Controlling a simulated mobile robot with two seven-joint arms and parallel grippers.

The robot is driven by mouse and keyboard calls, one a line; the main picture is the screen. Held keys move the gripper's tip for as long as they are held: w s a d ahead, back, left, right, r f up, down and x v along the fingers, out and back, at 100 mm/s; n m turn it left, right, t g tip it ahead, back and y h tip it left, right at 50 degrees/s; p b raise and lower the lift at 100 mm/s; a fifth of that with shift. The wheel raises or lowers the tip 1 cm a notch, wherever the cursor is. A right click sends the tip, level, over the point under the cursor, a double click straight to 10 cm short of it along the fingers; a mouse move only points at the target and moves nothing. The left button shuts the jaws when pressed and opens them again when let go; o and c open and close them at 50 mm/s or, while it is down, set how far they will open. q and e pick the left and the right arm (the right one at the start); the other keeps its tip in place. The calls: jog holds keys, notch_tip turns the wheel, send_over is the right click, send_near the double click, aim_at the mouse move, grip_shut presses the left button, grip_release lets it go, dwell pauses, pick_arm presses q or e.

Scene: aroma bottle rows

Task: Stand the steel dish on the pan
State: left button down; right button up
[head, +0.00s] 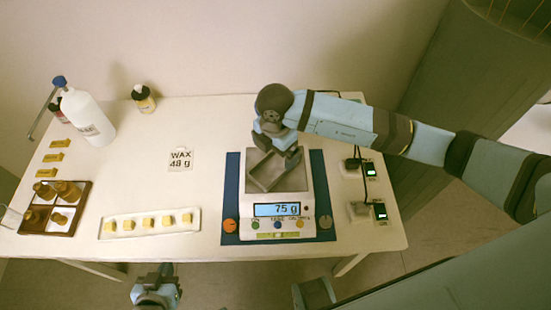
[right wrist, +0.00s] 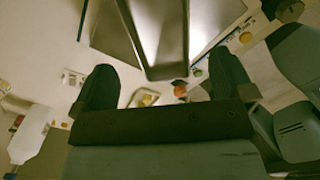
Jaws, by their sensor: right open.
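The steel dish (head: 266,173) is a grey rectangular tray on the scale's pan (head: 298,182), turned at an angle to it. Whether its base lies fully flat is hard to tell. The scale display (head: 278,209) reads 75 g. My right gripper (head: 288,156) is open, just above and behind the dish, and partly hides its far end. In the right wrist view the dish (right wrist: 160,35) shows large beyond the two spread fingers (right wrist: 165,78), with nothing clearly clamped. My left gripper (head: 157,283) is low, in front of the table; its fingers are unclear.
A blue mat (head: 231,170) lies under the scale. A white tray of yellow cubes (head: 150,223), a wooden box of brown bottles (head: 55,208), and a white bottle (head: 86,117) stand left. A WAX 48 g card (head: 181,159) lies mid-table. Chargers (head: 368,170) sit right.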

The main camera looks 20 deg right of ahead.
notch_tip(320, 180, up, 6)
dwell(0.6)
